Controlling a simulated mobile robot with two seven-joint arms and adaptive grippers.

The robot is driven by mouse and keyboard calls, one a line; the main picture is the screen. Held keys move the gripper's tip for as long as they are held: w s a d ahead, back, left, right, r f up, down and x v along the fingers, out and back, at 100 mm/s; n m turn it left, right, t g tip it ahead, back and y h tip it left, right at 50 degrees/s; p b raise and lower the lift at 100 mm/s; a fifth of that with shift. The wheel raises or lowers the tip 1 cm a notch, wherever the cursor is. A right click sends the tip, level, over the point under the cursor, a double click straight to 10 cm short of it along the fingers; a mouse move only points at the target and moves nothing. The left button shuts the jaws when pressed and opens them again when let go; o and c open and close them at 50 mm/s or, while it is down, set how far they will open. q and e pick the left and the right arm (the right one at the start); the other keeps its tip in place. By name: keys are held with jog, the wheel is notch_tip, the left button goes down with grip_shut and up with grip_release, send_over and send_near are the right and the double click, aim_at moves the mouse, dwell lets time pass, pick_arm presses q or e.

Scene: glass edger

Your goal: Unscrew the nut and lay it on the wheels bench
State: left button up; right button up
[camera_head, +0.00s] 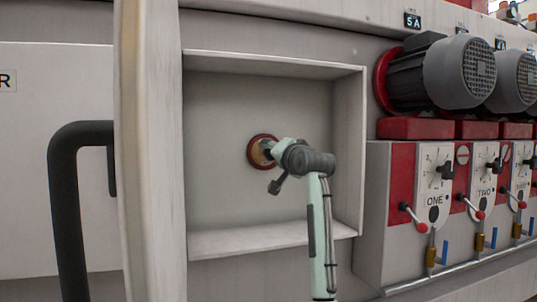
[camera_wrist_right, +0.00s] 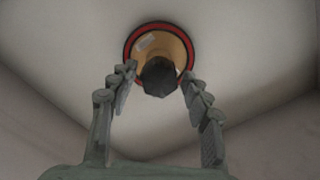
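The dark hexagonal nut (camera_wrist_right: 159,78) shows in the right wrist view, at the centre of a tan disc (camera_wrist_right: 172,43) with a red and black rim. In the head view, the disc (camera_head: 257,151) is on the back wall of a recessed box, and my gripper covers the nut. My right gripper (camera_head: 270,150) points at the disc. In the wrist view, the fingers of this right gripper (camera_wrist_right: 159,72) are spread, one on each side of the nut, with gaps showing. My left gripper is not in view. I do not see the wheels bench.
The box's side wall (camera_head: 349,150) and bottom ledge (camera_head: 250,238) surround my right wrist closely. An upright panel edge (camera_head: 150,150) and a black handle (camera_head: 68,200) are at left. Motors (camera_head: 455,73) and lever boxes (camera_head: 432,190) are at right.

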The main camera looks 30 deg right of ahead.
jog(key=c, duration=1)
jog(key=shift+o, duration=0.2)
jog(key=n, duration=1.6)
jog(key=shift+a+n, duration=0.1)
jog(key=shift+n, duration=0.3)
